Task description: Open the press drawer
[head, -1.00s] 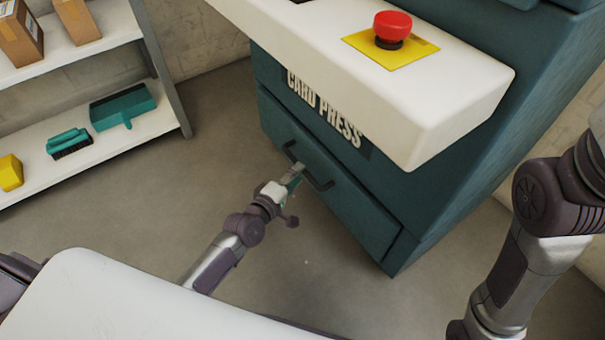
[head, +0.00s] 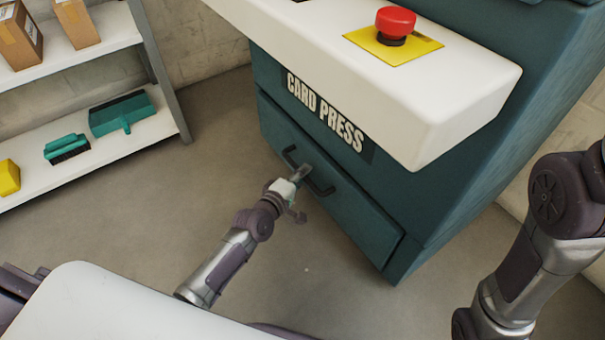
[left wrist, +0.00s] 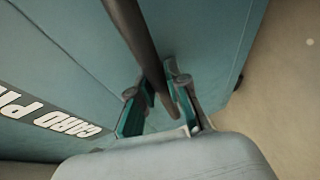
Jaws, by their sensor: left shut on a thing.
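The press drawer (head: 358,216) is the dark teal front low on the card press, under the white "CARD PRESS" lettering. It looks flush or nearly flush with the cabinet. Its dark bar handle (head: 323,188) runs along the upper part of the front. In the left wrist view the handle (left wrist: 134,35) passes between the two teal-padded fingers (left wrist: 158,100). My right arm comes down at the right edge; its gripper is out of view.
A white ledge (head: 450,110) with a red button (head: 395,22) on a yellow plate juts out above the drawer. A shelf (head: 110,152) with boxes and brushes stands at the left. The floor (head: 200,165) before the drawer is clear apart from my arm.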

